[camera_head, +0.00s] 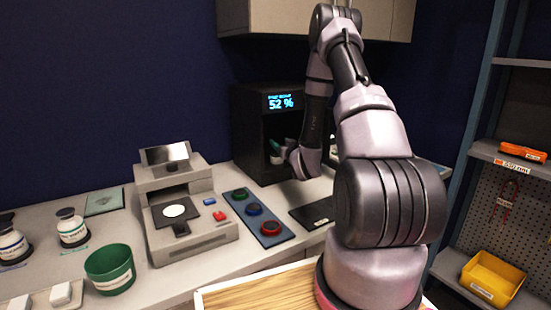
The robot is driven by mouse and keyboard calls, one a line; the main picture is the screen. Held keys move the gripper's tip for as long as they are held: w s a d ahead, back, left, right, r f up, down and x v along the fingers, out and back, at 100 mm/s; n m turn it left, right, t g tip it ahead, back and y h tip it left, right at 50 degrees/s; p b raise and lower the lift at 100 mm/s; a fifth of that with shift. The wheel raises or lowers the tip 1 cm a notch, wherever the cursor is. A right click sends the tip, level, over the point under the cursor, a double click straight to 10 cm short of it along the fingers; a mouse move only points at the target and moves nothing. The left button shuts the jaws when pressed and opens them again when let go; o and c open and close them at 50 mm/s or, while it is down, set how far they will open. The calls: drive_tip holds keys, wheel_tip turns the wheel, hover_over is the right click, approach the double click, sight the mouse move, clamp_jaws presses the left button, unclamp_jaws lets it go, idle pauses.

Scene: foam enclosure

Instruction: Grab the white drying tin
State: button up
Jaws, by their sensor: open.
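A white, flat, round piece (175,211) that may be the drying tin lies on the black plate of a grey bench device (190,235). My arm reaches past it to a black open-fronted box (245,135) with a display reading 52 %. My gripper (276,149) is at the opening of that box, small and partly hidden by its own wrist. It is open. A pale patch shows close by it inside the box; I cannot tell whether this is a tin or part of my gripper.
A blue panel (250,228) with green, blue and red rings lies in front of the black box. A green cup (110,269) and white jars (72,228) stand at left. A dark flat pad (312,215) lies beside my arm. A shelf with a yellow bin (491,279) stands right.

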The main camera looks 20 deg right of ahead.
sight(277, 157)
wheel_tip(277, 157, down, 6)
drive_tip(key=shift+r, duration=0.1)
drive_tip(key=shift+w+a, duration=0.1)
drive_tip(key=shift+w, duration=3.7)
clamp_jaws()
